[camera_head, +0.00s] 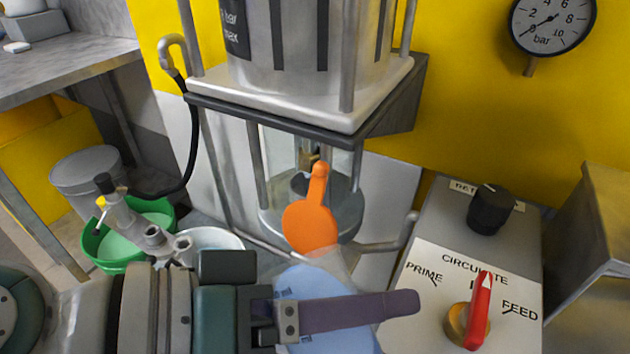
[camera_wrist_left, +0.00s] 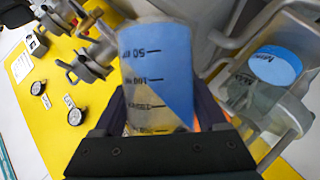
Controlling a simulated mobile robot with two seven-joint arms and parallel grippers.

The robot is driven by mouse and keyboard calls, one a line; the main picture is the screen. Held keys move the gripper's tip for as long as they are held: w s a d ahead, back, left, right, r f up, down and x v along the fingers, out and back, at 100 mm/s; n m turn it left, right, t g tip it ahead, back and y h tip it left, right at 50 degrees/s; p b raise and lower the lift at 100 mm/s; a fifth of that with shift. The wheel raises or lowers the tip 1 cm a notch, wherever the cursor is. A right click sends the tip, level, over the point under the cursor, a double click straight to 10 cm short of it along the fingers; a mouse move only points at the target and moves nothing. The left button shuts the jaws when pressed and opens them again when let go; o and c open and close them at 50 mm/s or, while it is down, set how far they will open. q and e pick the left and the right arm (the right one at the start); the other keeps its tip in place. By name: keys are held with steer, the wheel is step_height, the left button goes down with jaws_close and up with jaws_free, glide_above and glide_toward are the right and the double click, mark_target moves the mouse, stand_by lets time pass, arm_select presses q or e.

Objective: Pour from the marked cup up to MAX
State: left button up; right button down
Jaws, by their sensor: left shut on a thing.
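My left gripper (camera_head: 350,312) is shut on a clear cup (camera_head: 310,283) with blue liquid in it, in front of the machine. In the left wrist view the cup (camera_wrist_left: 157,65) has black volume marks. The liquid's edge runs slantwise across them, so the cup is tilted. A glass vessel (camera_head: 345,210) stands under the machine's shelf, partly hidden by an orange paddle-shaped piece (camera_head: 312,222). I cannot see a pouring stream. My right gripper is out of view.
A control box (camera_head: 440,225) with a red selector (camera_head: 480,310) stands at the right. A steel tank (camera_head: 305,50) sits on the shelf above. A green bowl (camera_head: 95,245) and a grey bin (camera_head: 85,170) are at the left. A gauge (camera_head: 552,22) hangs on the yellow wall.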

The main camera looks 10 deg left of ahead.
arm_select(q)
steer(key=shift+f, duration=0.1)
stand_by(0.7)
steer(key=shift+r+n+g+h, duration=0.4)
steer(key=shift+n+h, duration=0.1)
steer(key=shift+n, duration=0.2)
stand_by(2.0)
steer(key=shift+f+n+b, duration=0.2)
steer(key=shift+n+b, duration=0.1)
steer(key=shift+n, duration=0.1)
stand_by(1.2)
